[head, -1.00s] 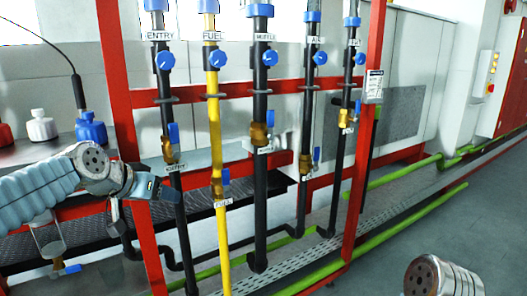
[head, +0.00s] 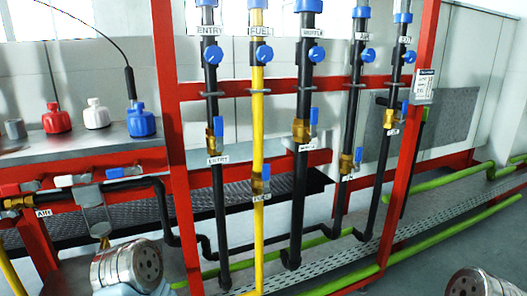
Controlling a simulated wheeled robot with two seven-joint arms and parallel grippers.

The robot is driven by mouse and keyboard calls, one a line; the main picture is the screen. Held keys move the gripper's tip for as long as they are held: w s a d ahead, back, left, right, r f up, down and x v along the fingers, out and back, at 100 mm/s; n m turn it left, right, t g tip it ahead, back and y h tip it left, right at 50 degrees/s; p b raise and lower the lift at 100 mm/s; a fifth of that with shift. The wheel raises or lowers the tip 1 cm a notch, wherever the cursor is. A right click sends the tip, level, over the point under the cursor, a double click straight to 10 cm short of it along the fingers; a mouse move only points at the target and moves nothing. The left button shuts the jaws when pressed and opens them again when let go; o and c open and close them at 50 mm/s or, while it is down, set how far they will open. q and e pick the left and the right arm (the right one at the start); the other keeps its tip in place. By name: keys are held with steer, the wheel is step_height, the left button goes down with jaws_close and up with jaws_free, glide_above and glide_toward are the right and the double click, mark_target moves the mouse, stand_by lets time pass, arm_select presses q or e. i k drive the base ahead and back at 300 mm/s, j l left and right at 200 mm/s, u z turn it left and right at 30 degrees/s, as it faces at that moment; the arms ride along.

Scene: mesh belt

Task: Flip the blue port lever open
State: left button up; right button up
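Several pipes hang on a red frame, each with a brass valve and a small blue lever. The levers are on the entry pipe (head: 218,127), the yellow fuel pipe (head: 266,174), the muffle pipe (head: 314,127), the fourth pipe (head: 357,157) and the rightmost pipe (head: 404,109). They look roughly upright, along their pipes. I cannot read the word port on any label. Only a rounded link of my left arm shows at lower left, and one of my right arm at lower right. No gripper fingers show.
Round blue knobs (head: 264,55) sit higher on the pipes. At left, a grey bench (head: 95,147) holds red, white and blue bottles. Below it runs a black pipe (head: 125,185) with a valve labelled AIR (head: 18,203).

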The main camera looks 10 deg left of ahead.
mark_target(116, 173)
steer(key=u, duration=1.25)
